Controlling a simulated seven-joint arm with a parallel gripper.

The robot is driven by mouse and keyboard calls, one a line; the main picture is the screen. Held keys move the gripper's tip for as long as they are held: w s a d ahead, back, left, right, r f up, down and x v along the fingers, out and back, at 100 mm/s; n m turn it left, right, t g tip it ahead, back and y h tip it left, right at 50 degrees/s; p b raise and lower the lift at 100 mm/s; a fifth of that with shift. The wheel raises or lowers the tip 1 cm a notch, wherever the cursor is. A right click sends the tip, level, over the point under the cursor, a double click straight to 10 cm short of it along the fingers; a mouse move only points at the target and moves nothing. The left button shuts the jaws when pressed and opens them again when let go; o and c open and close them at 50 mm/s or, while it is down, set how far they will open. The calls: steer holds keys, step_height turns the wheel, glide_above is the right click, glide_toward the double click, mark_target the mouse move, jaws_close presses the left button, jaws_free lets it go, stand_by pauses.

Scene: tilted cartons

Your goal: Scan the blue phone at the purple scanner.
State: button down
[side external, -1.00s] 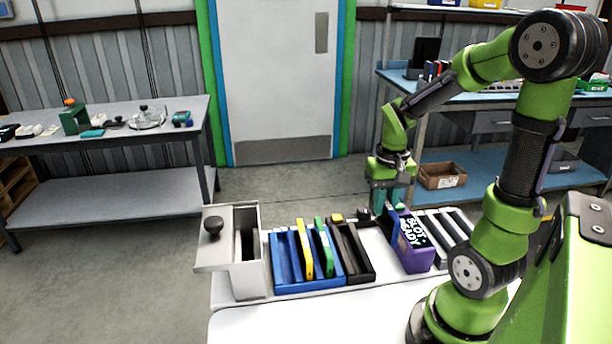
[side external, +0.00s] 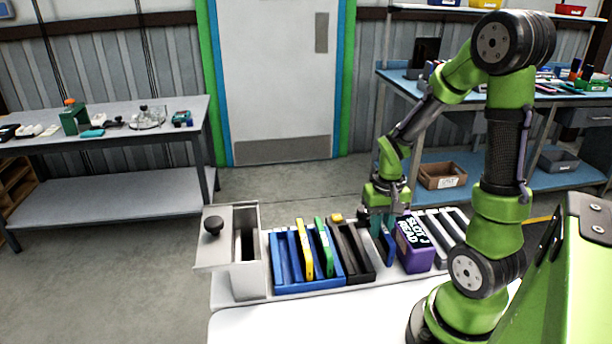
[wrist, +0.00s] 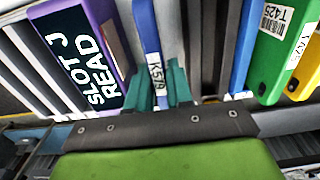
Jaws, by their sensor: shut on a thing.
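The blue phone (side external: 389,246) is upright between the fingers of my gripper (side external: 381,222), just left of the purple scanner. In the wrist view the blue phone (wrist: 147,28) carries a white label, and the teal fingers of my gripper (wrist: 157,92) are shut on it. The purple scanner (side external: 415,259) stands to the right of the phone. Its dark display reads "SLOT J READ", also legible on the scanner (wrist: 112,22) in the wrist view. A small gap shows between phone and scanner there.
A black slotted rack (side external: 366,275) stands left of the phone. Beyond it a blue rack (side external: 308,288) holds a yellow phone (side external: 304,248) and a green phone (side external: 323,246). A white slotted rack (side external: 456,222) lies right of the scanner.

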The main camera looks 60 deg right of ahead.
steer(key=shift+r, duration=3.05)
